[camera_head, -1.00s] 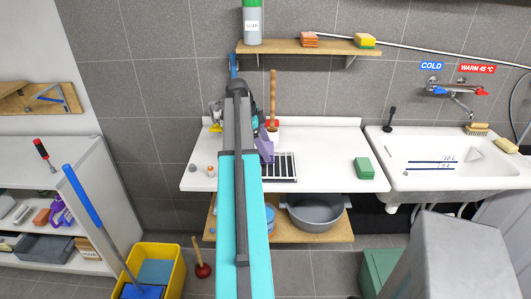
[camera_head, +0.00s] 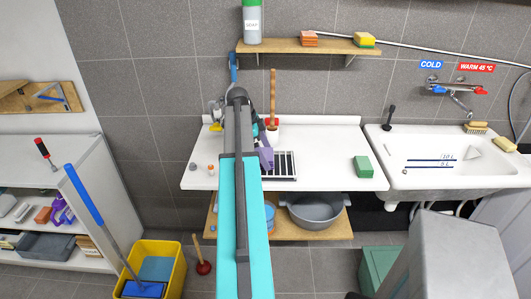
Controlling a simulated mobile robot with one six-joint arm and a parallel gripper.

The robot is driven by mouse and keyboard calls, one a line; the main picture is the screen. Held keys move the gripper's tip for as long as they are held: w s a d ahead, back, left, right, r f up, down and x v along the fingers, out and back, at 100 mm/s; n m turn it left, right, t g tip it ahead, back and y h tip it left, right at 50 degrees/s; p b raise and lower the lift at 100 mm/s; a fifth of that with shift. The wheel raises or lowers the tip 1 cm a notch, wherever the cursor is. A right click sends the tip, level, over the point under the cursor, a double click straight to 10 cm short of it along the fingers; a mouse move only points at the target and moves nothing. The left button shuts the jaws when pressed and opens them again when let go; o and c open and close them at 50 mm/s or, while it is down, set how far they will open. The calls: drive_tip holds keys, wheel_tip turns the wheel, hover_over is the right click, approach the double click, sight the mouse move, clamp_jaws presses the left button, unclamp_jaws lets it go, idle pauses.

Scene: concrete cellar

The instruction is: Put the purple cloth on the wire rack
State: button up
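The purple cloth (camera_head: 266,157) shows just right of my arm, bunched and hanging at the left edge of the wire rack. The wire rack (camera_head: 285,166) is a dark slatted rectangle on the white counter, its left part hidden by my arm and the cloth. My gripper (camera_head: 260,135) is mostly hidden behind my own arm. The cloth hangs from it and moves with it, so it appears shut on the cloth; the fingertips do not show clearly. I cannot tell whether the cloth touches the rack.
A green sponge block (camera_head: 363,167) lies to the right on the counter (camera_head: 325,150), with bare counter between. Small items sit at the left. A shelf (camera_head: 305,47) with a bottle and sponges hangs above. A sink (camera_head: 450,165) is at right.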

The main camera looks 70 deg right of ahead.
drive_tip(key=shift+w+r, duration=0.1)
drive_tip(key=shift+r, duration=0.15)
drive_tip(key=b+v, duration=0.2)
drive_tip(key=v, duration=0.9)
drive_tip(key=shift+r+b, duration=0.3)
drive_tip(key=shift+r, duration=0.05)
idle(0.6)
